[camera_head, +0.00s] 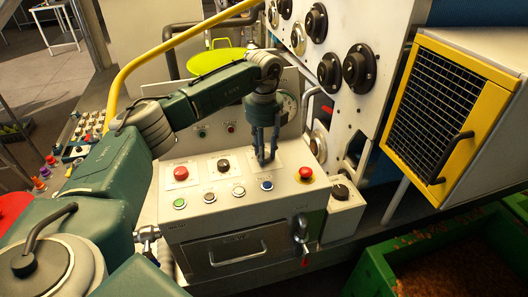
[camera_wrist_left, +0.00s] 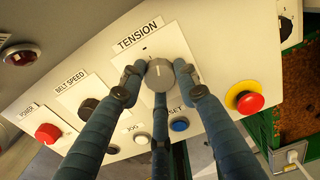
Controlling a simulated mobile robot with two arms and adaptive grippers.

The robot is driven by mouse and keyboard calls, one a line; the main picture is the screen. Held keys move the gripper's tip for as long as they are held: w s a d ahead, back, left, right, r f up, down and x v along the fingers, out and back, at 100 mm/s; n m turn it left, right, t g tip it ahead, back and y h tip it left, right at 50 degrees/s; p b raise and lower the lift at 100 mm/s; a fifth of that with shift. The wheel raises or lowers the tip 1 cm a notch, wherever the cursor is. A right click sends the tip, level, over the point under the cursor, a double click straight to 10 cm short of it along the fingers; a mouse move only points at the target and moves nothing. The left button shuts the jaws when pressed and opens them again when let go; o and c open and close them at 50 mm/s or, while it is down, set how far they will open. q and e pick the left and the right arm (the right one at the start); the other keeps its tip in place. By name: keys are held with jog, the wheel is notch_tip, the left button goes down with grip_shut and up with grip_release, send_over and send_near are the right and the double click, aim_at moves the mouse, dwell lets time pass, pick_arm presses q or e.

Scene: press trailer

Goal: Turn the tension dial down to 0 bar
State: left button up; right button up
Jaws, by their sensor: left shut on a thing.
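The grey tension dial (camera_wrist_left: 160,75) sits on a white plate under the TENSION label (camera_wrist_left: 139,35) in the left wrist view. The fingers of my left gripper (camera_wrist_left: 161,85) are closed around it. A pale line shows on the dial's face; the scale marks are too small to read. In the head view my left gripper (camera_head: 265,160) points down at the top of the control box (camera_head: 215,225), and its fingers hide the dial. My right gripper is in neither view.
The belt speed dial (camera_head: 223,165) and red power button (camera_head: 181,174) are left of the gripper. The blue reset button (camera_head: 267,185) is just in front. The emergency stop (camera_head: 306,173) is to the right. A yellow-framed mesh cabinet (camera_head: 440,105) stands further right.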

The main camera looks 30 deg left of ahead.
pick_arm(q)
jog(key=shift+w+r+n, duration=0.15)
jog(key=shift+n, duration=0.35)
jog(key=o, duration=1.2)
notch_tip(320, 180, up, 12)
jog(key=shift+f, duration=0.1)
